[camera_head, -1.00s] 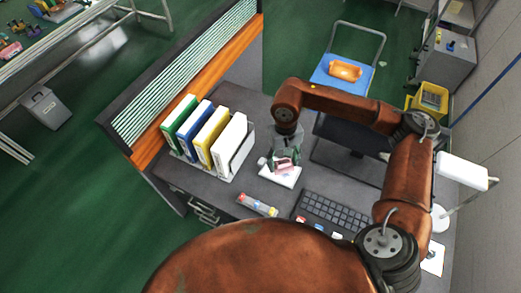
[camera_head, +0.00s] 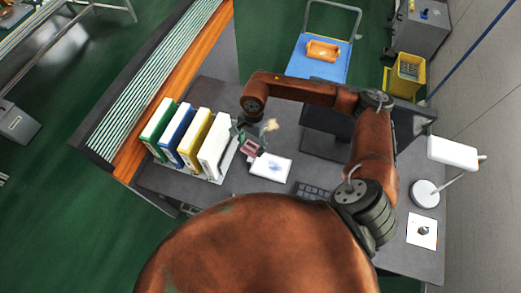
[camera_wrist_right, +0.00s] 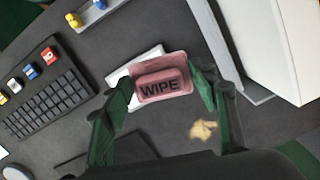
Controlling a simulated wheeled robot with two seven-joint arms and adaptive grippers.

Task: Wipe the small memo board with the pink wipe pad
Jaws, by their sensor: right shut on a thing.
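The pink wipe pad (camera_head: 250,147), marked WIPE, is between the fingers of my right gripper (camera_head: 246,138), which is shut on it. The pad also shows in the right wrist view (camera_wrist_right: 162,86). The small memo board (camera_head: 271,167) is white with a faint bluish mark and lies on the grey desk. The pad and gripper are at the board's upper left, close to its edge; whether they touch it cannot be told. In the right wrist view the pad covers part of the board (camera_wrist_right: 121,76). My left gripper is not in view.
A rack of binders (camera_head: 187,137) stands just left of the gripper. A keyboard (camera_wrist_right: 45,95) and a dark monitor (camera_head: 325,130) are close to the board. A crumpled beige scrap (camera_head: 270,125) lies behind the gripper. A white lamp (camera_head: 452,152) stands at the right.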

